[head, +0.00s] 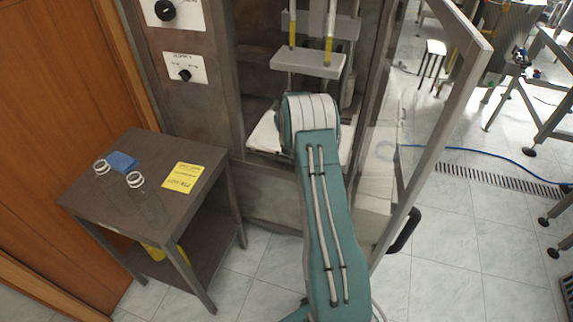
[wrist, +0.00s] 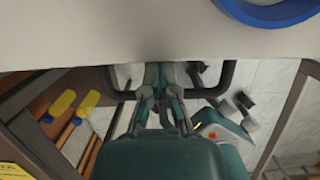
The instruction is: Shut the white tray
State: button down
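The white tray (head: 264,136) shows low in the machine in the head view, partly hidden behind my arm. In the wrist view its pale surface (wrist: 110,30) fills the top of the picture, with a dark bar handle (wrist: 225,80) below its edge. My gripper (wrist: 162,70) is at the middle of this handle, its two fingers close together with their tips by the tray's edge. The fingers overlap the bar, and nothing shows held between them. I cannot tell whether they touch the tray. The gripper is hidden in the head view.
A blue ring (wrist: 268,12) lies on the tray. The glazed door (head: 440,120) stands open at right, with a dark handle (head: 403,231). A dark side table (head: 140,210) at left holds glass jars, a blue item and a yellow note (head: 183,178). A plate (head: 308,63) hangs above the tray.

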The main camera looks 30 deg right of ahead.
jog(key=shift+w+d, duration=0.7)
jog(key=shift+d, duration=0.2)
jog(key=shift+w+d, duration=0.7)
jog(key=shift+d, duration=0.2)
jog(key=shift+r, duration=0.1)
jog(key=shift+r, duration=0.25)
jog(key=v, duration=1.1)
jog(key=shift+a, duration=0.15)
